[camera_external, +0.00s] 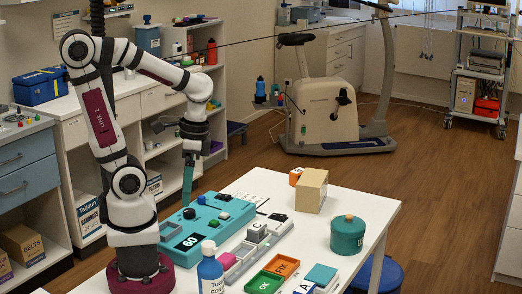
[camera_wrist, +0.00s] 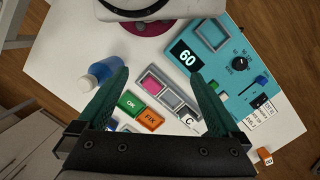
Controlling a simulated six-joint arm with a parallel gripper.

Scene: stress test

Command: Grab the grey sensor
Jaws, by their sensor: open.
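In the wrist view the block (camera_wrist: 188,117) is at the lower right end of the tray (camera_wrist: 148,78), close to my right finger. I cannot tell for sure that it is the sensor. My gripper (camera_wrist: 159,75) is open with its two green fingers apart, and nothing shows held between them. In the external view my gripper (camera_external: 187,203) points down at the left edge of the teal device, left of the grey block.
The teal device (camera_external: 222,213) with a 60 display stands beside the tray. A blue bottle (camera_external: 210,268), OK bin (camera_external: 264,283), FIX bin (camera_external: 281,265), teal canister (camera_external: 347,236) and cardboard box (camera_external: 311,191) are also on the table. Bare table shows between box and canister.

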